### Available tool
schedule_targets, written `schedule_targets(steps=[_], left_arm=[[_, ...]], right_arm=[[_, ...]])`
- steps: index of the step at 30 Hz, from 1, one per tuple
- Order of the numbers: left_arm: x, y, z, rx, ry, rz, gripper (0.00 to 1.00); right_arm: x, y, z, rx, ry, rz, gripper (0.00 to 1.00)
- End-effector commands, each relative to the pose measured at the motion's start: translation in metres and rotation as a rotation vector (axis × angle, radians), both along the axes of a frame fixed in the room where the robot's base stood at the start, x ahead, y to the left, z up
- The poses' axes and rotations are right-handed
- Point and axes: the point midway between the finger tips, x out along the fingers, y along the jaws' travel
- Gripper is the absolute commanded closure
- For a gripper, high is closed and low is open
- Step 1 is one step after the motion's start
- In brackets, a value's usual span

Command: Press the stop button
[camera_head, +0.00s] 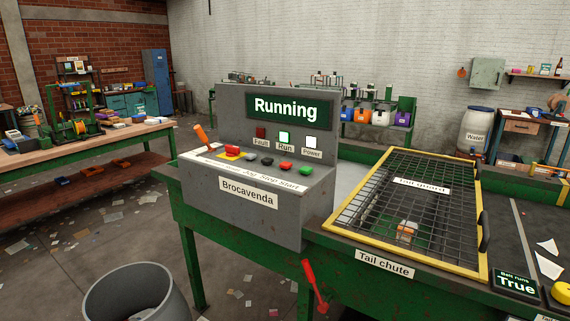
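The grey control console (245,215) labelled "Brocavenda" stands on a green bench. Its sloped panel carries a row of buttons above a label strip partly readable as "Jog Stop Start". The red button (285,167), second from the right, sits above the word Stop. The green button (306,170) is to its right and a black button (267,161) to its left. The display (287,109) reads "Running". The Run lamp (285,137) glows green, the Power lamp (312,142) white, and the Fault lamp (261,133) is dark red. Neither gripper is in view.
An orange lever (202,134) and a red knob on yellow (232,150) stand at the panel's left. A yellow-framed mesh guard (480,215) is right of the console. A red handle (313,285) hangs below the bench front. A grey bin (135,275) stands front left.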

Motion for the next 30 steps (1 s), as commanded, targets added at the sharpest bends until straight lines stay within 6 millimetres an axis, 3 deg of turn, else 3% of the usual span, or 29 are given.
schedule_targets(steps=[1,6,30], left_arm=[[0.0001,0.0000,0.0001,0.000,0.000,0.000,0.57],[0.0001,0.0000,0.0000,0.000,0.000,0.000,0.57],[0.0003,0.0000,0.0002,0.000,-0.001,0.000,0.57]], right_arm=[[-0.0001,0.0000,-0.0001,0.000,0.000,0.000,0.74],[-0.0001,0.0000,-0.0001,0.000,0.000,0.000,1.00],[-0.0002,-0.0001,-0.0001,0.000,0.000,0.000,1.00]])
